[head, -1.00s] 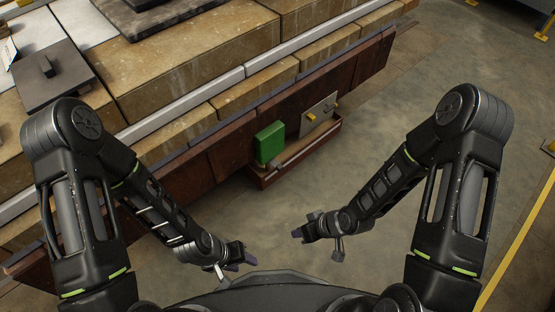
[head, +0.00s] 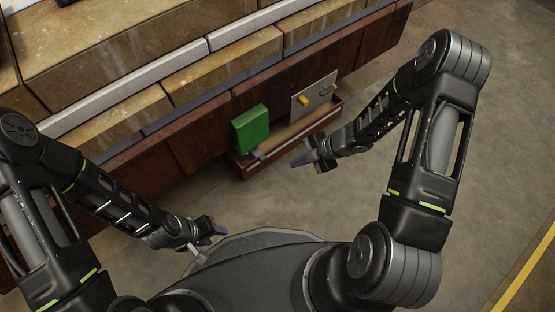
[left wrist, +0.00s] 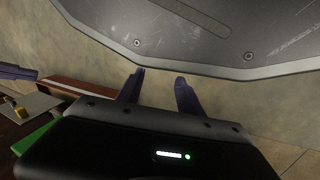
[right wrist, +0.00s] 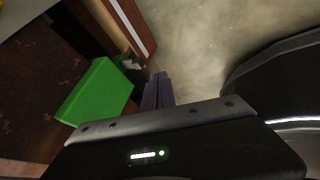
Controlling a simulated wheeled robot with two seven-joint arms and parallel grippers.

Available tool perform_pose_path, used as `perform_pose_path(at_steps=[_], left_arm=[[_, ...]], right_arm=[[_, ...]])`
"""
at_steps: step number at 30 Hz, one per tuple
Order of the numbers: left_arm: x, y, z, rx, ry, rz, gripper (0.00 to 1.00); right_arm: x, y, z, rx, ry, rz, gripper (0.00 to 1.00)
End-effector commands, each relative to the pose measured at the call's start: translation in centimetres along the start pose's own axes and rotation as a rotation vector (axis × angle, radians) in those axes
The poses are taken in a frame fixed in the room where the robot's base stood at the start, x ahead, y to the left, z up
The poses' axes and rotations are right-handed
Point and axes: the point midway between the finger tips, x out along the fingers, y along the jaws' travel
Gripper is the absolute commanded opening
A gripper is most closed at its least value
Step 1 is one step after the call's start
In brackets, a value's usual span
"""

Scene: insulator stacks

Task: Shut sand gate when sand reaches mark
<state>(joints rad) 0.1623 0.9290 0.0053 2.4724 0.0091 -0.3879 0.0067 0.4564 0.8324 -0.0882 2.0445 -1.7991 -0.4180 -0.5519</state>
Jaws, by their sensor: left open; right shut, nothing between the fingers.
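A green box (head: 250,128) is fixed to the front of the brown bench. To its right, a pale plate (head: 313,97) with a yellow knob (head: 303,101) stands at a long reddish-brown trough (head: 247,171). I cannot make out a sand level or a mark. My right gripper (head: 296,163) is shut and empty, just in front of the trough and apart from it. In the right wrist view the green box (right wrist: 97,92) is left of the shut fingers (right wrist: 158,85). My left gripper (head: 221,231) is open and empty, low near my base; its parted fingers (left wrist: 159,78) show in the left wrist view.
The brown bench (head: 200,140) with tan blocks (head: 225,62) and a pale rail (head: 150,77) runs diagonally across the back. The concrete floor (head: 370,200) right of the trough is clear. A yellow floor line (head: 525,270) lies at the far right.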

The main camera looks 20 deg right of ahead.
Motion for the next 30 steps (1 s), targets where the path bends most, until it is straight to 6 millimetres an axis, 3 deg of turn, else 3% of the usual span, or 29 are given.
perform_pose_path(at_steps=[8,19,24,30], left_arm=[[1.9,-0.6,-0.1,0.0,0.007,0.0,0.44],[5.8,-2.0,-0.6,-0.005,0.019,0.004,0.44],[5.8,-1.9,-0.7,-0.004,0.019,0.006,0.44],[5.9,-2.0,-0.7,-0.004,0.019,0.006,0.44]], right_arm=[[3.0,-0.3,0.1,0.002,0.002,-0.001,0.0],[10.4,-0.3,0.2,0.002,0.003,0.0,0.0],[11.3,2.2,0.0,-0.003,0.0,0.001,0.0],[11.8,3.5,0.0,0.001,-0.001,0.001,0.0]])
